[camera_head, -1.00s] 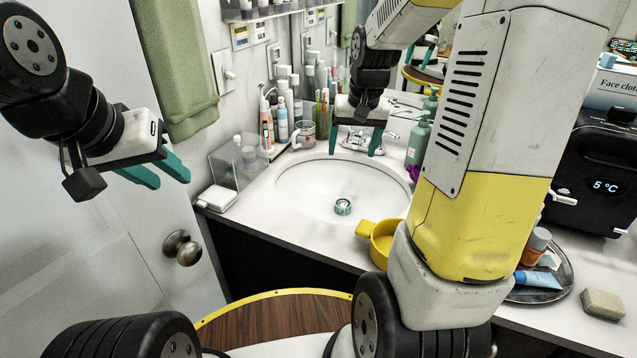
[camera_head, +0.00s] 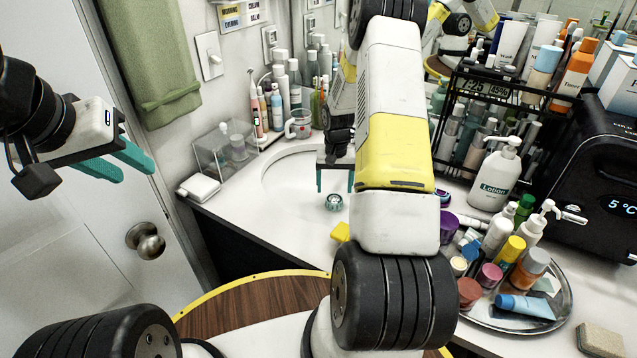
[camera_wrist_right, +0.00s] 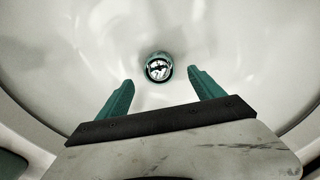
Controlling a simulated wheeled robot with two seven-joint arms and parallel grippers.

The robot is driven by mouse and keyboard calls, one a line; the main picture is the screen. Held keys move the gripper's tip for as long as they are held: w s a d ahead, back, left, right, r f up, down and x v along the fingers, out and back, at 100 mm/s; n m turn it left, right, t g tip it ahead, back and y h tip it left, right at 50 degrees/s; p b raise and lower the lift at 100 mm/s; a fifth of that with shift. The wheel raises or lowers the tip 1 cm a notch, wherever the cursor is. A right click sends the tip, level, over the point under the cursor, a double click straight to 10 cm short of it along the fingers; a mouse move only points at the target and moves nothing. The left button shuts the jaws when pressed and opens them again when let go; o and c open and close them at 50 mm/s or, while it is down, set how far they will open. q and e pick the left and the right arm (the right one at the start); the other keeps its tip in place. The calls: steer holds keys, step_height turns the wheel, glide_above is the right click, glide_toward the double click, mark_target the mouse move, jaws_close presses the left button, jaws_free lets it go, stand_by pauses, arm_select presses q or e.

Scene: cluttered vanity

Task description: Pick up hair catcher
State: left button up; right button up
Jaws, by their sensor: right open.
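The hair catcher (camera_head: 334,202) is a small round teal-rimmed piece with a shiny centre, at the bottom of the white sink (camera_head: 277,180). In the right wrist view the hair catcher (camera_wrist_right: 158,68) lies just beyond the fingertips, roughly centred between them. My right gripper (camera_head: 335,190) is open and empty, pointing down over the sink, its teal fingers (camera_wrist_right: 160,82) apart and not visibly touching the catcher. My left gripper (camera_head: 136,168) is at the far left in front of the door, its two teal fingers apart with nothing between them. My right arm hides the sink's right part.
A round tray (camera_head: 557,316) crowded with bottles and a lotion bottle (camera_head: 495,177) stand right. A clear box (camera_head: 224,150) and a mug (camera_head: 298,124) stand at the sink's back left.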

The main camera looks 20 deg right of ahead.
mark_target(334, 200)
step_height(334, 200, down, 5)
steer(key=shift+s+r, duration=0.15)
steer(key=shift+r, duration=0.05)
steer(key=c, duration=1.5)
